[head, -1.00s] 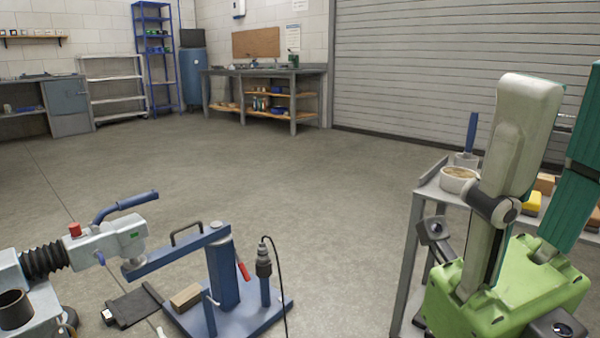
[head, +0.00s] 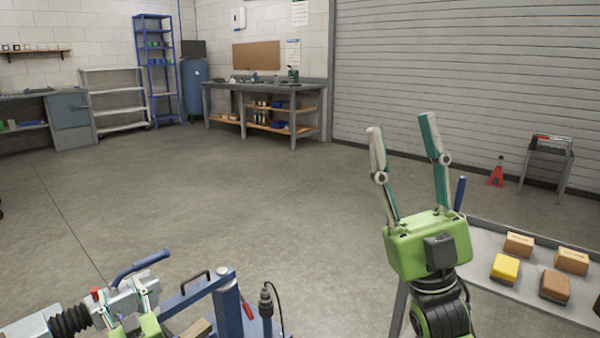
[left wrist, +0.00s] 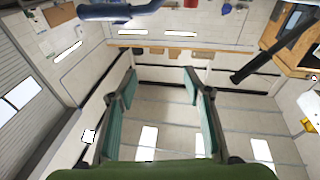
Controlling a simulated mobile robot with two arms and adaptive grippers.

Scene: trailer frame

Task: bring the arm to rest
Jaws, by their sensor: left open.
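My left gripper (head: 133,302) is low at the left of the head view, partly cut off by the bottom edge, in front of the grey arm with a black bellows. In the left wrist view its two fingers (left wrist: 160,78) stand apart with nothing between them. My right gripper (head: 405,142) is right of centre in the head view, fingers pointing up, apart and empty. Its green body is in front of the near edge of the grey table.
A blue stand (head: 228,312) with a blue handle is at the lower left. The grey table (head: 485,237) at right holds yellow (head: 505,268) and brown blocks (head: 555,285). A workbench (head: 265,88) stands at the back. The middle floor is clear.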

